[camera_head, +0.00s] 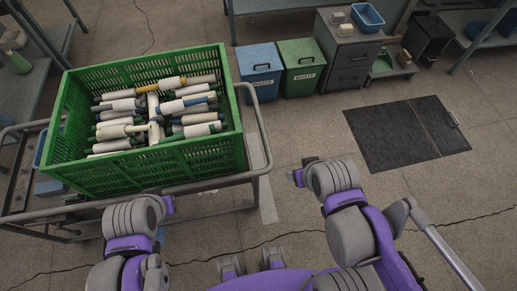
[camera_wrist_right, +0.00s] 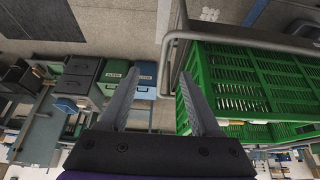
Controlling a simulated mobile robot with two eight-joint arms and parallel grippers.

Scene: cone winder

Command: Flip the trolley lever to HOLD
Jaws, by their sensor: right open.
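The trolley (camera_head: 210,184) has a grey tubular frame and stands at the left in the head view. Its frame also shows at the upper right of the right wrist view (camera_wrist_right: 171,52). I cannot make out the lever or any HOLD mark in either view. My right gripper (camera_wrist_right: 158,72) is open and empty in the right wrist view, its fingers pointing toward the trolley's rail and the floor. In the head view it is to the right of the trolley, apart from it.
A green crate (camera_head: 200,163) full of yarn cones rides on the trolley. A blue waste bin (camera_head: 260,68), a green waste bin (camera_head: 302,65) and a grey cabinet (camera_head: 347,52) stand at the back. A dark mat (camera_head: 395,135) lies at the right. The floor between is clear.

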